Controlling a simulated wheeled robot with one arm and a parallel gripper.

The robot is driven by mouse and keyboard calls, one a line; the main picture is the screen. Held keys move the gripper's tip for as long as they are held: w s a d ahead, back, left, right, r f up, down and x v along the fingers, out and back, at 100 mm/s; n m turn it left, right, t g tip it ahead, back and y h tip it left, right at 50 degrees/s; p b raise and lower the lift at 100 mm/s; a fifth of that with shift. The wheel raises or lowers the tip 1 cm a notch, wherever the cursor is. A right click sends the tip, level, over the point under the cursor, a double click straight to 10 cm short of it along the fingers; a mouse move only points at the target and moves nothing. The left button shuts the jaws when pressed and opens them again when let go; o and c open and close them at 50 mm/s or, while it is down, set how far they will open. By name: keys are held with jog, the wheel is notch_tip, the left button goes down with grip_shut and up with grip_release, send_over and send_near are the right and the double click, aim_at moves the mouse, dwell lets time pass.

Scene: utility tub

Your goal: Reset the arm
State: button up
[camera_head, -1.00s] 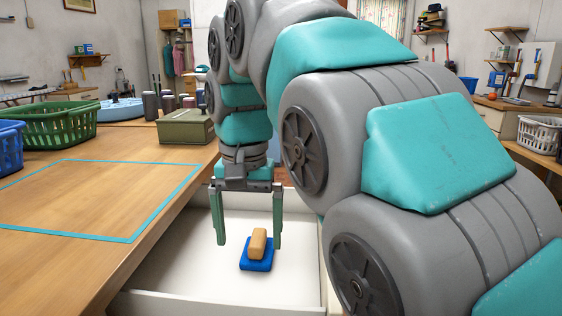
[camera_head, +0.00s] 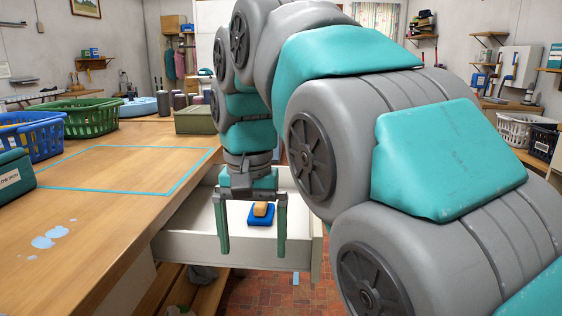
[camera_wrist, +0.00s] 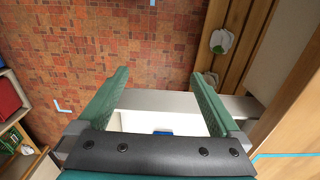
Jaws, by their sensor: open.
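My gripper (camera_head: 252,228) points down in the head view with its two green fingers apart and nothing between them. It hangs in front of and above the open white drawer (camera_head: 185,248). In the drawer lies a blue block or sponge (camera_head: 261,218) with a tan brush-like piece (camera_head: 262,208) on top. In the wrist view my open fingers (camera_wrist: 160,95) frame the drawer's front edge (camera_wrist: 165,102), and a bit of blue (camera_wrist: 163,132) shows inside the drawer. My arm hides part of the room behind.
The wooden counter (camera_head: 110,225) at left bears a taped blue rectangle, a puddle (camera_head: 48,238), a teal box (camera_head: 12,178), a green basket (camera_head: 90,117), a blue basket (camera_head: 32,135) and a green metal box (camera_head: 194,120). A brick floor (camera_head: 290,295) lies below the drawer.

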jog(key=s+d+f+g, duration=0.1)
jog(key=s+d+f, duration=0.7)
jog(key=d+f, duration=0.4)
jog(key=s+d+f, duration=0.3)
jog(key=s+f, duration=0.2)
jog(key=s, duration=0.1)
jog(key=s+d+f+n, duration=0.1)
jog(key=s+d+f, duration=0.3)
jog(key=s, duration=0.3)
jog(key=shift+s+d+f+g, duration=0.3)
jog(key=shift+f+g, duration=0.1)
jog(key=shift+f, duration=0.3)
